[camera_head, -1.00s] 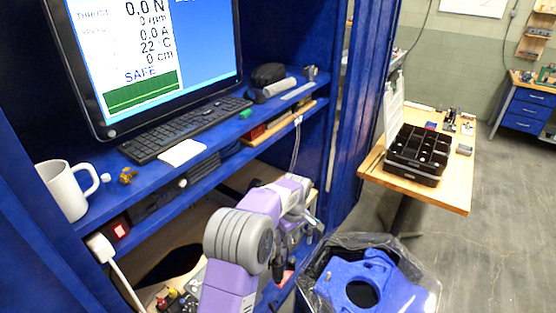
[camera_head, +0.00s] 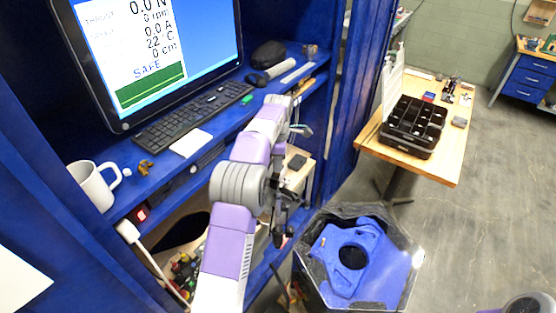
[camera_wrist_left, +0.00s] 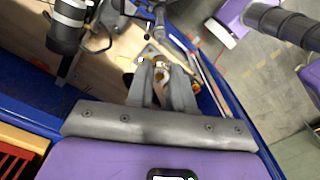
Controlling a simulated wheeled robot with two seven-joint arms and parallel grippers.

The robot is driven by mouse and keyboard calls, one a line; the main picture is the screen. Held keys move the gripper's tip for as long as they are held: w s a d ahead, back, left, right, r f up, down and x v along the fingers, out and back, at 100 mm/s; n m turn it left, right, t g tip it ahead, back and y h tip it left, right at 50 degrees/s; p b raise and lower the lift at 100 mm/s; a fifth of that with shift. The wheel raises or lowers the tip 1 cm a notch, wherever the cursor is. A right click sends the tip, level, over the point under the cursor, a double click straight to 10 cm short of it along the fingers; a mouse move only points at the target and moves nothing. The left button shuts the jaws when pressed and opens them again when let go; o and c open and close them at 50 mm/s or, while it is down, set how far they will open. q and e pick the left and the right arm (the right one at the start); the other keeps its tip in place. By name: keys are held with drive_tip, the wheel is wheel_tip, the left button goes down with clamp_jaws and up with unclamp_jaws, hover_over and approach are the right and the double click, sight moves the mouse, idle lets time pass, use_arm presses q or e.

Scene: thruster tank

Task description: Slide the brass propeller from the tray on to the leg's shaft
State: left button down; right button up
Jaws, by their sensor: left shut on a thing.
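My left gripper (camera_wrist_left: 160,88) shows in the left wrist view. Its fingers are shut on a small brass-coloured thing that looks like the brass propeller (camera_wrist_left: 161,74). The fingers hide most of it. In the head view my left arm reaches up from the bottom centre, with the gripper (camera_head: 301,130) at its far end in front of the blue shelves; the propeller cannot be made out there. A dark upright cylinder with a silvery part (camera_wrist_left: 66,28) is at upper left in the wrist view; I cannot tell whether it is the leg. The right gripper is out of view.
A blue shelf (camera_head: 225,128) carries a monitor, a keyboard (camera_head: 195,115), a white mug (camera_head: 93,188) and a small brass-brown object (camera_head: 146,168). A black compartment tray (camera_head: 412,150) sits on a wooden table at right. A black-lined bin (camera_head: 318,285) with a blue part stands below.

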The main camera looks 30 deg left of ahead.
use_arm(q)
drive_tip(key=shift+f+b, duration=0.4)
drive_tip(key=shift+f, duration=0.35)
drive_tip(key=shift+f+b, duration=0.85)
drive_tip(key=shift+b, duration=0.2)
drive_tip(key=shift+f+b, duration=0.45)
drive_tip(key=shift+f, duration=0.65)
drive_tip(key=shift+p, duration=0.65)
drive_tip(key=shift+f+b, duration=0.55)
drive_tip(key=shift+f, duration=1.25)
idle(0.4)
drive_tip(key=c, duration=0.9)
unclamp_jaws()
